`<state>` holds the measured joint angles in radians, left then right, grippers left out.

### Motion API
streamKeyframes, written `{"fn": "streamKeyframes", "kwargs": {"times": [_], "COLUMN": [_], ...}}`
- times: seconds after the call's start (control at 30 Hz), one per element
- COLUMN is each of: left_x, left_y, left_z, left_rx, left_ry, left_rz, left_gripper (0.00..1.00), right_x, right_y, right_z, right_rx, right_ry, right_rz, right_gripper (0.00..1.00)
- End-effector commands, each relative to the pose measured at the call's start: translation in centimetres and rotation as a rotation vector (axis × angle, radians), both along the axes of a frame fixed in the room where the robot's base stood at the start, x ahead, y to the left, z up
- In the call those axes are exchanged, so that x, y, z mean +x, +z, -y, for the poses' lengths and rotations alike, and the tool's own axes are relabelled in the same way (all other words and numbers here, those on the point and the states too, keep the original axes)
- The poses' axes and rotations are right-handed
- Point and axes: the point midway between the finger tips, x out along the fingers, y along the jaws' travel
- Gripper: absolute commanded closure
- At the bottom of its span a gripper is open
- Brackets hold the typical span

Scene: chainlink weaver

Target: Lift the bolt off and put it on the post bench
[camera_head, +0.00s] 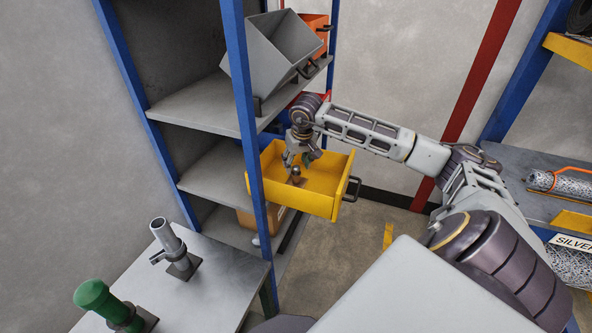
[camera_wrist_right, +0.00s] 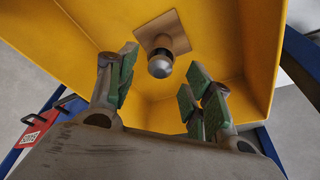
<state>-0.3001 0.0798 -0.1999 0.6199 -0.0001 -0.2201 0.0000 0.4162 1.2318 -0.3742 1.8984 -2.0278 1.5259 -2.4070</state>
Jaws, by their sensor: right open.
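The bolt (camera_wrist_right: 160,64) has a rounded grey metal head and stands on a tan square plate inside the yellow drawer (camera_head: 325,202). In the head view the bolt (camera_head: 296,175) is small, just below my right gripper. My right gripper (camera_head: 303,157) reaches down into the drawer. In the wrist view its green-padded fingers (camera_wrist_right: 163,88) are spread, with the bolt head showing between and beyond the tips, apparently untouched. A bench at lower left, likely the post bench (camera_head: 222,283), carries an upright grey tube (camera_head: 166,236) and a green-topped post (camera_head: 94,296). My left gripper is not in view.
The drawer sits at a blue-framed shelf rack (camera_head: 238,80) and has a dark handle (camera_head: 352,188). A tilted grey bin (camera_head: 270,58) is above. A blue rack at right has a grey shelf (camera_head: 520,165). The bench's middle is bare.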

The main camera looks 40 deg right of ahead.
Motion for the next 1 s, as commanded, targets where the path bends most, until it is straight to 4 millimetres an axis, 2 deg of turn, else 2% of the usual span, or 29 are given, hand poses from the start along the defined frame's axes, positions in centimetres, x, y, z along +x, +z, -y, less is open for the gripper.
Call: {"fn": "streamKeyframes", "kwargs": {"times": [0.2, 0.67, 1.0], "left_x": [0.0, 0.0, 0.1], "left_y": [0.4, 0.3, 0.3], "left_z": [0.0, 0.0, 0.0], "left_rx": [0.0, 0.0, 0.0], "left_ry": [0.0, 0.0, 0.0], "left_rz": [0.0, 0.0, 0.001], "left_gripper": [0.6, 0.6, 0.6], "right_x": [0.4, 0.4, 0.4], "right_y": [-1.4, -1.5, -1.5], "right_z": [0.1, 0.1, 0.2], "right_rx": [0.0, -0.001, -0.001], "right_ry": [0.0, 0.0, 0.0], "right_rz": [-0.001, 0.0, 0.0], "right_gripper": [0.49, 0.49, 0.92]}}
